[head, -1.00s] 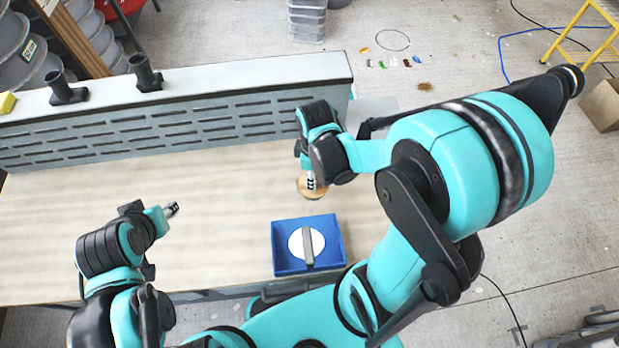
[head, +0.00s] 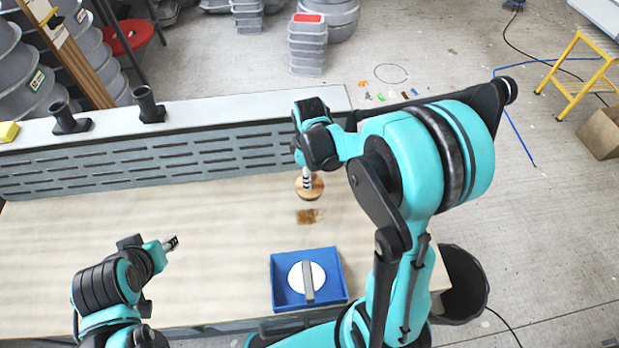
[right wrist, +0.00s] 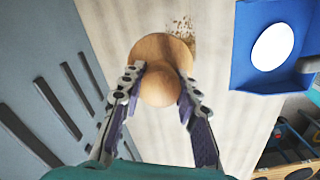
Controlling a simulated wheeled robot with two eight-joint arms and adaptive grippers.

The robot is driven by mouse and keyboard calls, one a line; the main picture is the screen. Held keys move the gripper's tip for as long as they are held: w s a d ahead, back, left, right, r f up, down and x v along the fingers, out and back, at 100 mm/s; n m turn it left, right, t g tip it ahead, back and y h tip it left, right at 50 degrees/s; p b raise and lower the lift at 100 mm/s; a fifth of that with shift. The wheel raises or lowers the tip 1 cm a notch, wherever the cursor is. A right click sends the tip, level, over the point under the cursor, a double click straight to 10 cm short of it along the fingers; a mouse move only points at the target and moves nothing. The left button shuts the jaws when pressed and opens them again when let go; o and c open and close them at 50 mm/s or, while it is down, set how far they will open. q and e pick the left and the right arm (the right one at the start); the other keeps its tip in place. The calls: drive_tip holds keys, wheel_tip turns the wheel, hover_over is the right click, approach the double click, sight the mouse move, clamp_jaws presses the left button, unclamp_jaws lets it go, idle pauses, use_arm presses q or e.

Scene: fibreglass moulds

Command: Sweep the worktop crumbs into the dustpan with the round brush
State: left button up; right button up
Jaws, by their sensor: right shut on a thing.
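My right gripper (head: 307,178) is shut on the round brush (head: 312,191), which has a pale wooden head and knob. In the right wrist view the brush (right wrist: 160,52) sits between the two fingers. Brown crumbs (head: 308,217) lie in a small patch on the worktop, just on the near side of the brush; they also show beside it in the right wrist view (right wrist: 181,27). The blue dustpan (head: 332,273), with a white disc and grey handle, lies nearer me. My left gripper (head: 171,243) hangs empty over the left of the worktop; its finger gap is unclear.
The pale worktop (head: 110,215) is bare on the left and middle. A slotted grey panel (head: 180,150) with a ledge closes its far side. A dark bin (head: 465,285) stands on the floor past the right end.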

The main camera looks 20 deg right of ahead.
drive_tip(key=shift+f, duration=0.15)
drive_tip(key=shift+f+b, duration=2.4)
drive_tip(key=shift+f, duration=0.2)
drive_tip(key=shift+f, duration=0.2)
drive_tip(key=shift+f+b, duration=1)
drive_tip(key=shift+b, duration=0.1)
drive_tip(key=shift+s, duration=0.15)
drive_tip(key=shift+s+a+f, duration=0.1)
drive_tip(key=shift+s+a, duration=0.15)
drive_tip(key=shift+s, duration=0.5)
drive_tip(key=shift+s+a+r, duration=0.1)
drive_tip(key=shift+s+a, duration=0.1)
drive_tip(key=shift+s, duration=0.6)
drive_tip(key=shift+s+a+f, duration=0.1)
drive_tip(key=shift+s+a, duration=0.15)
drive_tip(key=shift+s, duration=0.5)
drive_tip(key=shift+s+a, duration=0.25)
drive_tip(key=shift+s, duration=0.55)
drive_tip(key=shift+s+a, duration=0.2)
drive_tip(key=shift+s, duration=0.65)
drive_tip(key=shift+s+a, duration=0.25)
drive_tip(key=shift+s, duration=0.55)
